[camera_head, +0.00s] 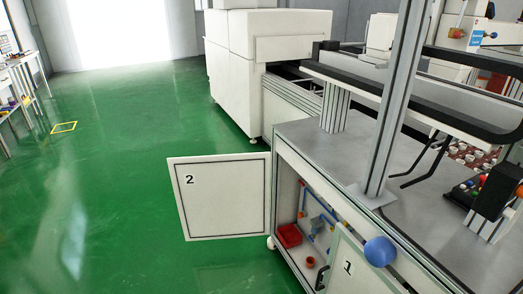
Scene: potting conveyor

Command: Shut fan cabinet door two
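Fan cabinet door two (222,197) is a white panel with a dark border and the number 2. It stands swung wide open to the left of the cabinet, over the green floor. The cabinet opening behind its hinge side shows a red bin (289,235) and blue piping (320,216) inside. Door one (350,265), marked 1, is at the bottom right, partly cut off by the picture edge; a dark handle (321,278) shows beside it. Neither of my grippers is in view.
The grey cabinet top (300,133) carries a metal post (397,105). A blue ball-shaped knob (380,251) is near the front edge. White machines (285,50) stand behind. The green floor (110,210) left of door two is clear.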

